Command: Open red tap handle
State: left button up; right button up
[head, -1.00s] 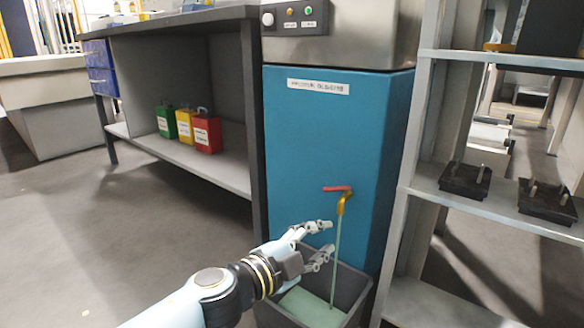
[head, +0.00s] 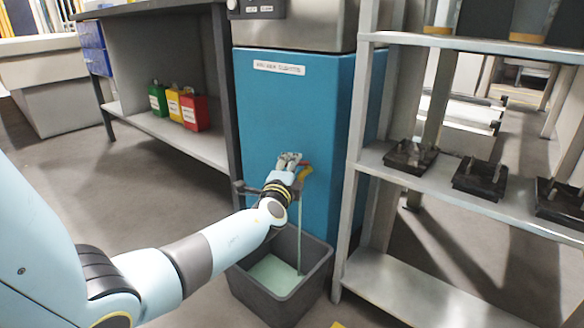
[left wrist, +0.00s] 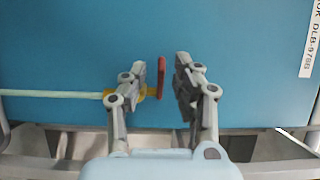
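The red tap handle (left wrist: 162,76) sits on a yellow tap (left wrist: 150,92) on the front of a blue cabinet. In the left wrist view my left gripper (left wrist: 160,70) is open, with a finger on either side of the handle and visible gaps. I cannot tell whether the handle is within the fingers' depth. In the head view my left gripper (head: 289,160) is at the tap (head: 306,172) and hides most of the handle. A pale green stream (head: 299,225) runs from the tap into a grey bin (head: 320,262). My right gripper is not in view.
A metal shelf rack (head: 352,190) with dark trays stands right of the blue cabinet (head: 260,110). A workbench (head: 215,152) with red, yellow and green canisters is at the left.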

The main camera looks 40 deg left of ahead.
pick_arm(q)
jog(key=shift+w+a, duration=0.2)
jog(key=shift+w, duration=0.3)
jog(key=shift+c, duration=0.2)
grip_shut()
